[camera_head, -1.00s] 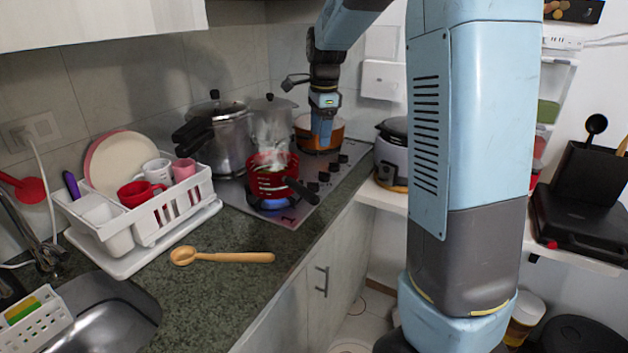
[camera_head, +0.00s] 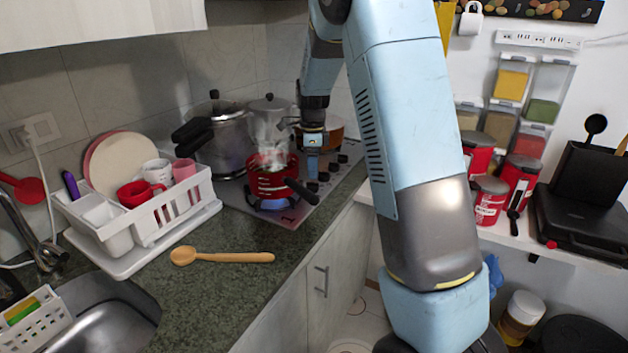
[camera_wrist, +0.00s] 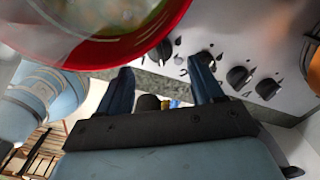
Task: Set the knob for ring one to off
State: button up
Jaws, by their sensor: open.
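The cooktop (camera_head: 300,213) holds a steaming red pot (camera_head: 270,185) with a blue flame under it. A row of dark knobs (camera_head: 343,158) runs along the cooktop's right side. In the wrist view several knobs show, one (camera_wrist: 163,52) near the pot's rim, another (camera_wrist: 205,58) close to the right fingertip, and others (camera_wrist: 238,77) farther right. My gripper (camera_head: 312,172) points down just right of the red pot, partly hiding the knob row. In the wrist view its fingers (camera_wrist: 160,70) are apart and empty.
A pressure cooker (camera_head: 228,145) and another steel pot (camera_head: 270,122) stand behind. An orange pan (camera_head: 335,132) stands at the back right.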

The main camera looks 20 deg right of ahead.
aim_at(313, 186)
jog(key=shift+f, duration=2.65)
